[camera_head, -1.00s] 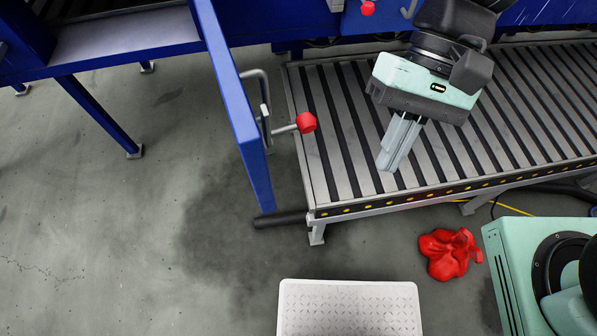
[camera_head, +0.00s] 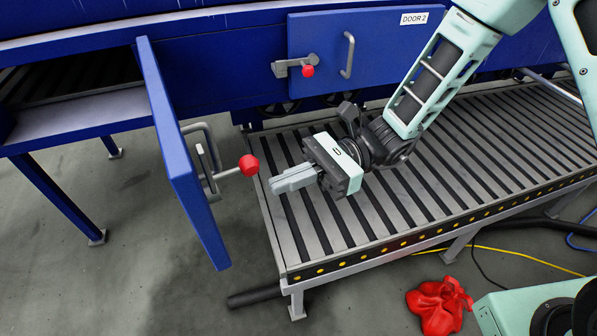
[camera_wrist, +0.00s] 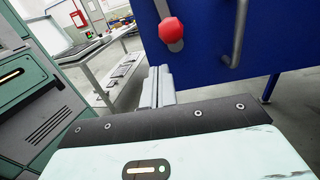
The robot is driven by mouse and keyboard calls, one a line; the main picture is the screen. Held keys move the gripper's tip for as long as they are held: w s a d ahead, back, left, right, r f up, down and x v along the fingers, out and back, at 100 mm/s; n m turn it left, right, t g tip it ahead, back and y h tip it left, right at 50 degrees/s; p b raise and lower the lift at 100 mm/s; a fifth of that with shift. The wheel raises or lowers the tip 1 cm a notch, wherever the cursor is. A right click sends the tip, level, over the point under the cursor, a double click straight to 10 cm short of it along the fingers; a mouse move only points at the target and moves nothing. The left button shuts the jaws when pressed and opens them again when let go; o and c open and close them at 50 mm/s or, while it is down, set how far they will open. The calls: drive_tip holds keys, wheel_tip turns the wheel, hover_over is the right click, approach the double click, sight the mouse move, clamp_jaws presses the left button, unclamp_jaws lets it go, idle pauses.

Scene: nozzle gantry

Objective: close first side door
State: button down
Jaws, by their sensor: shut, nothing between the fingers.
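The first side door (camera_head: 176,145) is a blue panel standing swung out, open, at the left in the head view. It carries a bent grey handle (camera_head: 206,158) and a latch lever with a red knob (camera_head: 249,165). My gripper (camera_head: 277,187) is shut and empty, a little to the right of the red knob and above the roller conveyor. In the wrist view the shut fingers (camera_wrist: 157,88) point towards the blue door panel (camera_wrist: 215,50), with the red knob (camera_wrist: 171,30) above them. I see no contact with the door.
A dark opening (camera_head: 75,75) shows left of the open door. Door 2 (camera_head: 380,45) is closed, with its own handle and red knob. The roller conveyor (camera_head: 440,190) lies under my arm. A red cloth-like heap (camera_head: 438,305) and yellow cable are on the floor.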

drive_tip(key=p+x, duration=0.1)
drive_tip(key=x, duration=0.8)
drive_tip(key=shift+p, duration=0.35)
drive_tip(key=shift+a, duration=0.15)
